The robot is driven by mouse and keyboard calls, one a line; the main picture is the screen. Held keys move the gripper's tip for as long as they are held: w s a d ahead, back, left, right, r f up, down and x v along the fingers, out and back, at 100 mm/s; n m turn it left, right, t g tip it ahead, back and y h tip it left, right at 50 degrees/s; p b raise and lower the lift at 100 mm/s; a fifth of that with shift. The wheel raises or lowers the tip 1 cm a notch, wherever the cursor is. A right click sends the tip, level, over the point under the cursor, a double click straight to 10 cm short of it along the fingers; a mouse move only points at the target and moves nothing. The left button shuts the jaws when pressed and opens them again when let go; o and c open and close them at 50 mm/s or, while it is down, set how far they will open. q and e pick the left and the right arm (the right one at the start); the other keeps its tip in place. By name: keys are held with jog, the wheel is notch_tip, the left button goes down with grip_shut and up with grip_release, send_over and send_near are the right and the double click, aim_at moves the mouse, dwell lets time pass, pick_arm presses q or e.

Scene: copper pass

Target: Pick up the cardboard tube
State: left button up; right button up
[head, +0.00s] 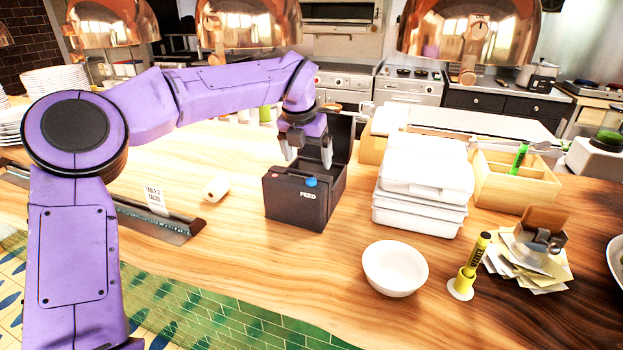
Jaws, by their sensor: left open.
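A small pale cylinder (216,189), which looks like the cardboard tube, lies on its side on the wooden counter (200,215), left of a black box marked FEED. My left gripper (309,160) points down over the open black box (296,205), with its fingers apart. I see nothing between the fingers. The gripper is to the right of the tube and apart from it. The fingertips are close to the box's rim; whether they touch it I cannot tell. My right gripper is not in view.
A table card (155,196) stands in a dark rail (150,222) left of the tube. Stacked white containers (424,180), a white bowl (395,268) and a yellow marker in a stand (468,268) are to the right. Copper lamps (250,25) hang above.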

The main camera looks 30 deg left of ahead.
pick_arm(q)
jog(key=x, duration=0.2)
jog(key=p+x, duration=0.1)
jog(key=x, duration=0.3)
jog(key=shift+s+d+f, duration=0.1)
jog(key=shift+s+f, duration=0.05)
jog(key=shift+s, duration=0.2)
jog(key=c, duration=1.1)
